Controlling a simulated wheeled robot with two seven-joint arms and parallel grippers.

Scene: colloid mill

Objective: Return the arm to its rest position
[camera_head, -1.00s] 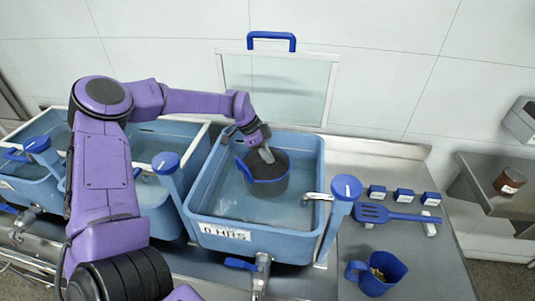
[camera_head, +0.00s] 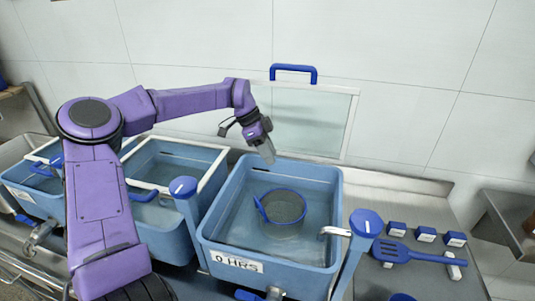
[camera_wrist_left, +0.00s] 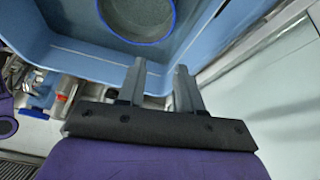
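My left arm comes in from the left in the head view. Its gripper (camera_head: 265,150) hangs above the back edge of the basin labelled 0 HRS (camera_head: 222,228), clear of the basket. The wrist view shows its two fingers (camera_wrist_left: 160,78) apart with nothing between them, so it is open. A round blue-rimmed basket (camera_head: 283,210) sits upright in the water of that basin, its handle on the left side. In the wrist view part of the basket (camera_wrist_left: 138,18) shows at the top, beyond the fingertips. My right gripper is not in view.
Two more blue basins (camera_head: 155,228) stand to the left. A glass lid with a blue handle (camera_head: 293,68) stands behind the basin. To the right are a blue-headed post (camera_head: 366,222), a blue slotted spatula (camera_head: 410,254) and small blue-and-white boxes (camera_head: 426,235) on the steel counter.

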